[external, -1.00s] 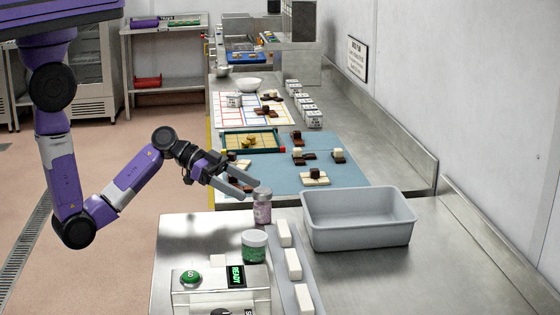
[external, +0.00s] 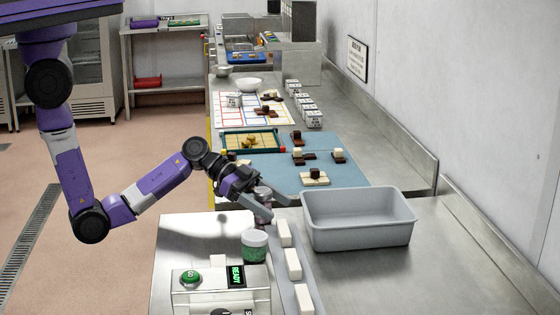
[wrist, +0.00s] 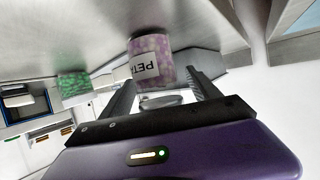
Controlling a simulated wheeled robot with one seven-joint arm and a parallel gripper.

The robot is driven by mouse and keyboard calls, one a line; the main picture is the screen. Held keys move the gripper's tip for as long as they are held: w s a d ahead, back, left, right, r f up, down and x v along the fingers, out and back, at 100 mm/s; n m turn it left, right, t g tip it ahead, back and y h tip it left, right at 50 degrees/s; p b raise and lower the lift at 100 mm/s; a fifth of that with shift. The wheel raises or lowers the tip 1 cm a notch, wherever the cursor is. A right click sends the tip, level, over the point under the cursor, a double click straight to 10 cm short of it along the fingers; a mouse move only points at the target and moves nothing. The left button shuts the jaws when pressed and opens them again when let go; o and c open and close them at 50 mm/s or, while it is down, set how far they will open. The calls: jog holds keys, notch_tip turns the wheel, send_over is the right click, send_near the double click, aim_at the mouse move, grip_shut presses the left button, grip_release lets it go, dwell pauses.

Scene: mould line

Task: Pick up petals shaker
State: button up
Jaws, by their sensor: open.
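The petals shaker (external: 263,191) is a jar of pink and purple bits with a greyish lid. It stands upright on the steel counter and is partly hidden by my gripper in the external view. In the wrist view, the shaker (wrist: 150,58) shows a white label with the letters "PETA" in view. My gripper (external: 284,210) is open, with its fingers reaching to either side of the shaker. In the wrist view, the gripper (wrist: 162,80) has the shaker between and just beyond its fingertips, not clamped.
A green-filled shaker (external: 254,248) stands nearer the camera, in front of the petals shaker. A grey bin (external: 358,234) is close on the right. White blocks (external: 293,264) lie on a strip beside them.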

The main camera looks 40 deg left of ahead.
jog(key=c, duration=1.4)
jog(key=shift+c, duration=0.7)
jog(key=shift+r, duration=0.1)
